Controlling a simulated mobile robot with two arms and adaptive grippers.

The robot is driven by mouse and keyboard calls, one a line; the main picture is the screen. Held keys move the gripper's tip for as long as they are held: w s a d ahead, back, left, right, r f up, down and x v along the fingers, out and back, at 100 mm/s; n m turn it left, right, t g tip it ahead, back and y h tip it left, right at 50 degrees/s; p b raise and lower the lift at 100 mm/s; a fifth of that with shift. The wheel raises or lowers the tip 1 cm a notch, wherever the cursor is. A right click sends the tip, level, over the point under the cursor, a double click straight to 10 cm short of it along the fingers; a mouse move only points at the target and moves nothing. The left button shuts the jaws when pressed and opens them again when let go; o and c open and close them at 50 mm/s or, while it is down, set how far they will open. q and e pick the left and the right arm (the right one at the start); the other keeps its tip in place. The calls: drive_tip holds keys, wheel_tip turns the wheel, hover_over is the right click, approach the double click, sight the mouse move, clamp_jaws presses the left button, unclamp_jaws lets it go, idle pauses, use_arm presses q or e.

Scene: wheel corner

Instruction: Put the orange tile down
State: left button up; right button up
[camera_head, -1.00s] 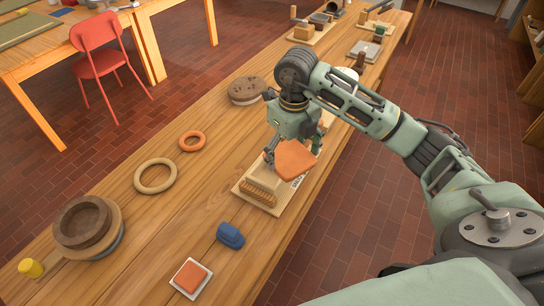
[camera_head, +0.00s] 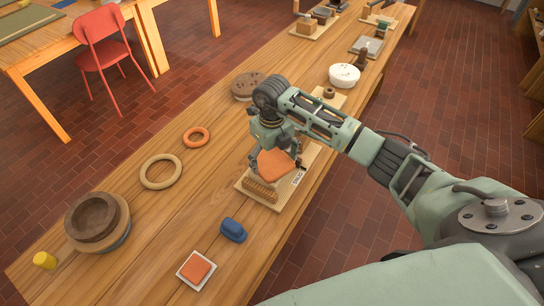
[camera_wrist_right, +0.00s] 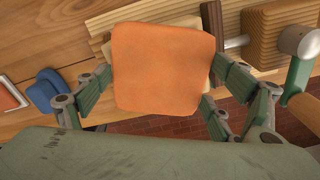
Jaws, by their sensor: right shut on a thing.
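My right gripper (camera_head: 275,158) is shut on an orange tile (camera_head: 276,164) in the head view. The tile is a flat square with rounded corners, and it hangs over a light wooden board (camera_head: 290,205) with a ridged block on it. In the right wrist view the tile (camera_wrist_right: 163,67) sits between the fingers of the gripper and covers much of what is behind it. I cannot tell whether the tile touches the block below. A second orange square (camera_head: 197,267) lies on a white base on the bench. My left gripper is not in view.
A blue block (camera_head: 233,230) lies left of the board. Rings (camera_head: 161,171), a stacked dark bowl (camera_head: 95,218) and a yellow cylinder (camera_head: 45,260) are on the left of the bench. A white bowl (camera_head: 344,75) stands behind. Bare bench (camera_head: 195,200) lies in between.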

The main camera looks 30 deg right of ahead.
drive_tip(key=shift+f, duration=0.1)
drive_tip(key=o, duration=1.4)
